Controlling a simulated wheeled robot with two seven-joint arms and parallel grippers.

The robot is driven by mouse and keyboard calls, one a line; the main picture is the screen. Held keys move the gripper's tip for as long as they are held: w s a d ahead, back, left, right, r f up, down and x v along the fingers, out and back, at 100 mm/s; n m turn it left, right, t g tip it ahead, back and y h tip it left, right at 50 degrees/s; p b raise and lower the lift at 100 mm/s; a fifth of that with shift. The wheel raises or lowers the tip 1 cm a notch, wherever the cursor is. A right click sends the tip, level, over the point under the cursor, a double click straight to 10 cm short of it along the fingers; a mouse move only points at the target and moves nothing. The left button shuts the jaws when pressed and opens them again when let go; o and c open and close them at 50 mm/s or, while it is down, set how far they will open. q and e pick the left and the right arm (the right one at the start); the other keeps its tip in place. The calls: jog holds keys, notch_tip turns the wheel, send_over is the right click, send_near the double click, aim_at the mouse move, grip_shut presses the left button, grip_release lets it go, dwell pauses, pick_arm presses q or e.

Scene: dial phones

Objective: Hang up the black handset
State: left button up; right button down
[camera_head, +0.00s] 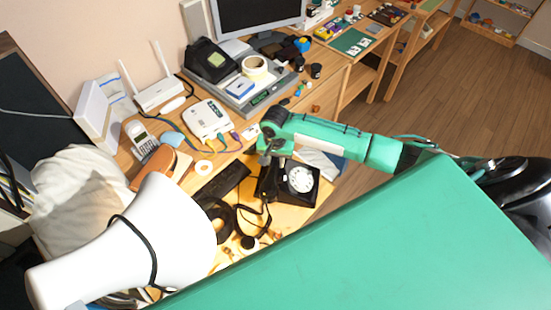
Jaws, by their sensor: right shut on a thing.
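The black dial phone (281,189) with its white round dial (300,179) sits on the wooden desk, below my right gripper in the picture. My right gripper (268,149) reaches in from the right on its green arm and is over the far left side of the phone. It is shut on the black handset (264,161), which is mostly hidden by the gripper and hard to tell from the dark phone body. A black cord (254,213) lies in loops to the left of the phone. My left gripper is not in view.
A large white lamp-like cone (158,235) stands at the front left. A white box with cables (207,118), a cordless phone (141,138), a router (158,92), another dark desk phone (209,62) and a monitor (258,15) crowd the desk. A black flat item (222,181) lies left of the phone.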

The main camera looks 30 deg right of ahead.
jog(key=shift+f, duration=1.05)
dwell(0.4)
jog(key=c, duration=1)
grip_release()
jog(key=shift+r, duration=0.1)
notch_tip(320, 180, up, 14)
jog(key=shift+f+b, duration=0.15)
jog(key=shift+b, duration=0.8)
jog(key=shift+f, duration=0.1)
